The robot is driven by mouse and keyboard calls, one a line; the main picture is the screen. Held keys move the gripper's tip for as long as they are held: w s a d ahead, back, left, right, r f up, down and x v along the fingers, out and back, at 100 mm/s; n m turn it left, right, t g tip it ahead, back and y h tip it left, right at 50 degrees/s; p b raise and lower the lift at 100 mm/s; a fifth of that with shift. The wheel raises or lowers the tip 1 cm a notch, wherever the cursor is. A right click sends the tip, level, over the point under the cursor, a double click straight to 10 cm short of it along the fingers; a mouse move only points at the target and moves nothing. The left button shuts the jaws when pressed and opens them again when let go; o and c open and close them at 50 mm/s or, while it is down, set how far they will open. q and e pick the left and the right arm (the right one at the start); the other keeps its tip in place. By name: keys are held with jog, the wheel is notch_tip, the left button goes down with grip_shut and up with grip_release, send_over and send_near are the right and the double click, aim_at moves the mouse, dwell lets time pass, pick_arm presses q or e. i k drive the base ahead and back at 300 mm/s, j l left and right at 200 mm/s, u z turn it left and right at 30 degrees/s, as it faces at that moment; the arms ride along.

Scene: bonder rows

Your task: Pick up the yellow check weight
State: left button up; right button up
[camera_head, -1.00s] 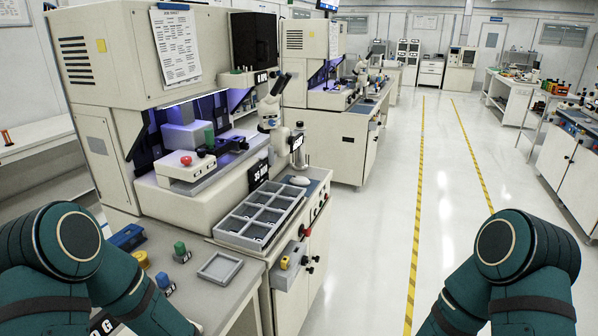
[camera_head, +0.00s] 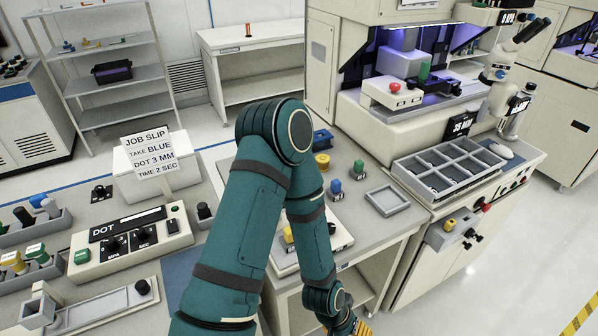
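My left arm rises from the bottom, bends at the elbow and runs down past the bench front. Its gripper is outside the picture. My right arm and gripper are not in view.
A DOT controller (camera_head: 130,242) and job slip (camera_head: 149,153) stand left. My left arm covers part of the bench.

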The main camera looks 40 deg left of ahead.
aim_at(287, 241)
jog(key=u, duration=1.35)
